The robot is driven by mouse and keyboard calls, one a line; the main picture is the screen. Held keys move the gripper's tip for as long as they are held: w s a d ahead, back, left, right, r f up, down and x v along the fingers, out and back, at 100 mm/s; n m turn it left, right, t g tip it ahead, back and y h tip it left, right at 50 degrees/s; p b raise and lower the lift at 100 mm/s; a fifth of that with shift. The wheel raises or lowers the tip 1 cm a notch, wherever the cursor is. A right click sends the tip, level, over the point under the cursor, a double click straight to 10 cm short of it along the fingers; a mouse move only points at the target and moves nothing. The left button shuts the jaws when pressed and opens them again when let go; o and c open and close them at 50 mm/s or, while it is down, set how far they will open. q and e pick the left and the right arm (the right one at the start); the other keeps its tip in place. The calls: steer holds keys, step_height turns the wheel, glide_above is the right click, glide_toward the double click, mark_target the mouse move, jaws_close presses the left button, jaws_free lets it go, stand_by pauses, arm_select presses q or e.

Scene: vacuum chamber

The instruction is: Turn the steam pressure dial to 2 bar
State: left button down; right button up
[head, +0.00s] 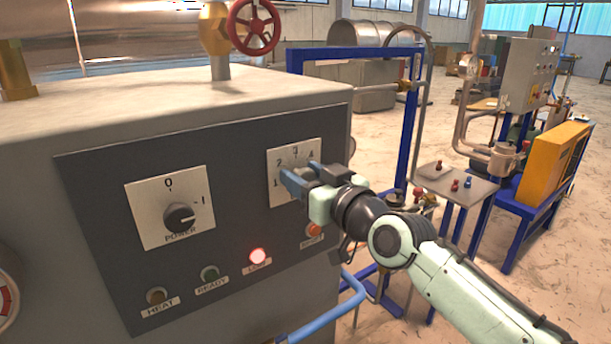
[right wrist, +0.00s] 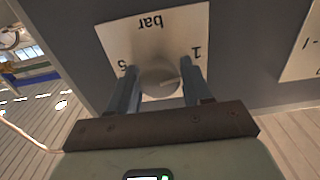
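The steam pressure dial's pale plate (head: 282,154) is on the right part of the dark panel, numbered along an arc; 1, 2, 3 and 4 show. In the right wrist view the plate (right wrist: 152,40) appears upside down, with "bar", 1 and 5 readable. The round knob (right wrist: 160,82) is there; a light mark on it points roughly toward the 1. My right gripper (head: 298,177) is at the dial, its fingers (right wrist: 158,82) apart on both sides of the knob. Whether both fingers press on it I cannot tell. The head view hides the knob behind the gripper. My left gripper is not in view.
The power dial (head: 180,216) is left on the same panel (head: 100,230). Below are several lamps; the red one (head: 258,256) is lit. A red valve wheel (head: 253,26) stands on top. A blue frame (head: 412,120) stands right of the machine, near my arm.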

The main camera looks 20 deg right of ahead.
steer(key=c, duration=0.5)
steer(key=shift+c, duration=0.2)
steer(key=m, duration=0.5)
steer(key=shift+d+p, duration=0.1)
steer(key=shift+p, duration=0.3)
steer(key=shift+m+p, duration=0.3)
steer(key=shift+m, duration=2.1)
steer(key=shift+f, duration=0.1)
steer(key=o, duration=1)
steer(key=shift+c, duration=0.2)
